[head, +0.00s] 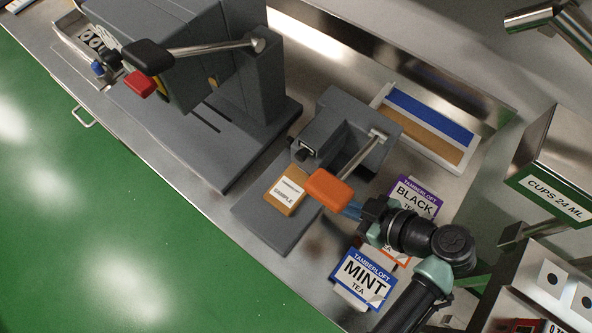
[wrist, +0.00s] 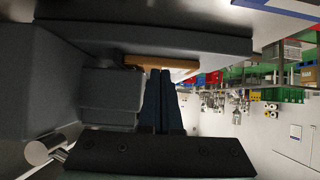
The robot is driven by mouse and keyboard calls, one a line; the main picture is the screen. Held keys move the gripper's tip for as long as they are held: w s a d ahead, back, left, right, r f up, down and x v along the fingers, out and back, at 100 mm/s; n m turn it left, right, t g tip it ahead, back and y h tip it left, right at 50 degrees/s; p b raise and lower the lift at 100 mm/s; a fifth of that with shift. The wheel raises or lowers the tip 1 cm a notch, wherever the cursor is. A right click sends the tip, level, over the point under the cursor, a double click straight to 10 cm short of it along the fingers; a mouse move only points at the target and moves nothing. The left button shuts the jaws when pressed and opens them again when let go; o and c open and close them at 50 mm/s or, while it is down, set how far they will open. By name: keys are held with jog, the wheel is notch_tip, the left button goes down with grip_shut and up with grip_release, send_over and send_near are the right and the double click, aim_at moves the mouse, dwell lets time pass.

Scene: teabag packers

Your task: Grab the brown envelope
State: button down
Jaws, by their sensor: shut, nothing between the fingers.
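The brown envelope (head: 284,194), with a white label reading SAMPLE, lies on the grey base plate of the smaller press in the head view. My gripper (head: 352,211) is to the right of the envelope, with the press's orange lever handle (head: 328,188) between them in the picture. The handle may cover the fingertips there. In the wrist view my gripper (wrist: 161,74) has its dark blue fingers together and empty. A brown edge, seemingly the envelope (wrist: 160,62), shows just beyond the fingertips. I cannot tell whether they touch it.
The small grey press (head: 322,125) stands behind the envelope, and a larger grey press (head: 262,85) is to the left. Tea packets, including MINT (head: 364,277) and BLACK (head: 414,195), lie near my arm. A divided tray (head: 467,160) is behind.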

aim_at(294, 180)
jog(key=w+a+p, duration=0.1)
jog(key=a, duration=0.1)
jog(key=w+a+p, duration=0.1)
jog(key=w+a, duration=0.1)
jog(key=a, duration=0.1)
jog(key=w+a+p, duration=0.1)
jog(key=w+a, duration=0.1)
jog(key=shift+w+a+r, duration=0.2)
notch_tip(294, 180, down, 2)
jog(key=shift+d+b, duration=0.15)
jog(key=shift+b, duration=0.25)
jog(key=shift+s+f, duration=0.1)
jog(key=shift+s, duration=0.05)
jog(key=shift+s+d+f, duration=0.1)
jog(key=shift+s+d, duration=0.05)
jog(key=shift+d, duration=0.1)
jog(key=s+d, duration=0.1)
jog(key=d, duration=0.1)
jog(key=s+d+b, duration=0.1)
jog(key=s+d, duration=0.1)
jog(key=shift+s+d+f+b, duration=0.1)
jog(key=shift+b, duration=0.2)
jog(key=shift+s+d, duration=0.2)
jog(key=shift+a, duration=0.1)
